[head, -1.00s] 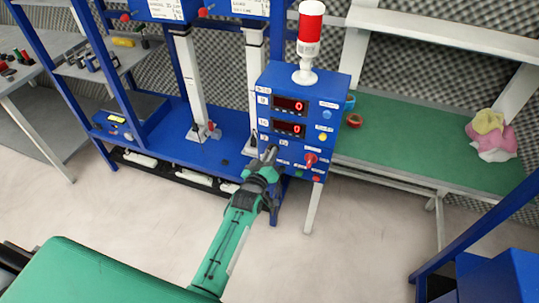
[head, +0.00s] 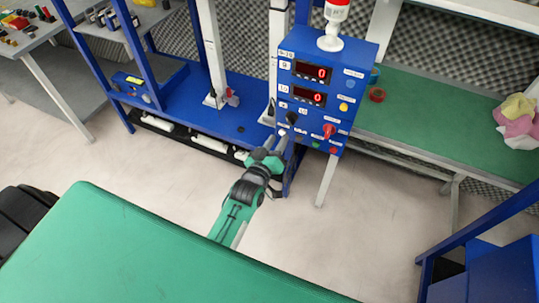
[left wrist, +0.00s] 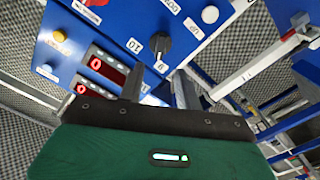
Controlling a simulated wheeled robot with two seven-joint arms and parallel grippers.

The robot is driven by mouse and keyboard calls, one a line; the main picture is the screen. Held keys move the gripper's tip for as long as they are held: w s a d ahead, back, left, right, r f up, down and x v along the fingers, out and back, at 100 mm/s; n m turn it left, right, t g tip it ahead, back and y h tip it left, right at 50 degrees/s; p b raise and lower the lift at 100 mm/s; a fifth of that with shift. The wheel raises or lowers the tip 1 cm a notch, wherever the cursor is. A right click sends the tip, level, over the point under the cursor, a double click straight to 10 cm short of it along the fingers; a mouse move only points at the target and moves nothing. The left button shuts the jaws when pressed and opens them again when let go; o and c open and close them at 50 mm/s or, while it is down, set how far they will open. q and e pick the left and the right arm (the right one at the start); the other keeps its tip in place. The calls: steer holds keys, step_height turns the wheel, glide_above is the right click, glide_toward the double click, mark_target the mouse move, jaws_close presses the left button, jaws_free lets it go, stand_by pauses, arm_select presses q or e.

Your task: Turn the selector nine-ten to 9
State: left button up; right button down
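The blue control box (head: 312,88) stands on the blue bench. The selector nine-ten, a black knob (head: 292,117), is at its lower left, and the knob also shows in the left wrist view (left wrist: 161,44). There a "10" label (left wrist: 134,45) sits left of the knob and a "9" label (left wrist: 160,66) below it. I cannot tell for certain where the knob points. My left gripper (head: 277,146) is just below the knob, apart from it. In the left wrist view its two fingers (left wrist: 159,88) are spread with nothing between them. My right gripper is out of view.
A red knob (head: 329,131) and a yellow button (head: 344,106) are on the same panel. Two red displays (head: 310,72) read 0. A red-and-white lamp (head: 334,20) stands on top. A white post (head: 273,60) rises left of the box.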

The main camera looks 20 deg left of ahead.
arm_select(q)
steer(key=shift+s+a+b, duration=0.1)
steer(key=shift+s+b, duration=0.2)
steer(key=shift+s, duration=2.3)
